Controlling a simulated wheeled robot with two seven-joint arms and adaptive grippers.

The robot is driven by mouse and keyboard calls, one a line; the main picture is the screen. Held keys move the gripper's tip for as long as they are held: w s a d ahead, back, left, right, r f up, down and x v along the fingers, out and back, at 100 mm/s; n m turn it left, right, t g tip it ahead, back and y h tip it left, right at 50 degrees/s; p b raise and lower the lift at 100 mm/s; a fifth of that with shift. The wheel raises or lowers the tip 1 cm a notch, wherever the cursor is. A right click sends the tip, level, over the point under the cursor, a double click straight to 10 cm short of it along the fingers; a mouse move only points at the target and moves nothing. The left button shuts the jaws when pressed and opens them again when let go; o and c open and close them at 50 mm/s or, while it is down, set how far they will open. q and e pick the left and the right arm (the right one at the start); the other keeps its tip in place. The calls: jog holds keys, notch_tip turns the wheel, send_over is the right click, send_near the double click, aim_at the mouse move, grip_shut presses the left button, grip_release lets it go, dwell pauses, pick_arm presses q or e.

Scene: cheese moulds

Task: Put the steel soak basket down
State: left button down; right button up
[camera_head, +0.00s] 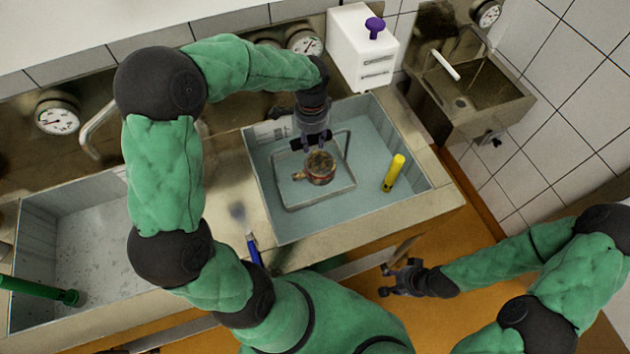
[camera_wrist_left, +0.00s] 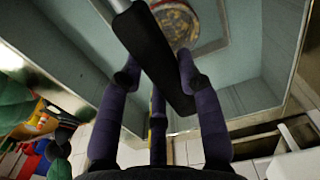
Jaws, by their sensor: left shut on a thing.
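The steel soak basket (camera_head: 288,204) shows in the head view as a pale, shallow rectangular frame inside the right-hand basin (camera_head: 405,205). A brown-red, mug-like round thing (camera_head: 320,168) sits in it; its round top also shows in the left wrist view (camera_wrist_left: 178,24). My left gripper (camera_head: 314,143) is above the basket's far side, shut on a dark bar (camera_wrist_left: 155,55) that appears to be its handle. I cannot tell whether the basket touches the basin floor. My right gripper (camera_head: 400,279) is away from the basin, in front of the counter, empty, its fingers apart.
A yellow cylinder (camera_head: 394,172) stands in the basin, right of the basket. A white box with a purple knob (camera_head: 362,50) is behind the basin. A second basin (camera_head: 90,225) lies left, a small metal sink (camera_head: 470,90) right. A blue-handled tool (camera_head: 253,250) is at the counter's front edge.

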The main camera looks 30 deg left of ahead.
pick_arm(q)
notch_tip(320, 180, down, 9)
jog(key=b, duration=0.2)
dwell(0.3)
jog(key=shift+f, duration=0.15)
jog(key=c, duration=0.9)
grip_release()
jog(key=shift+f, duration=0.1)
jog(key=shift+o, duration=0.2)
notch_tip(320, 180, up, 12)
jog(key=p, duration=0.2)
jog(key=shift+p, duration=0.3)
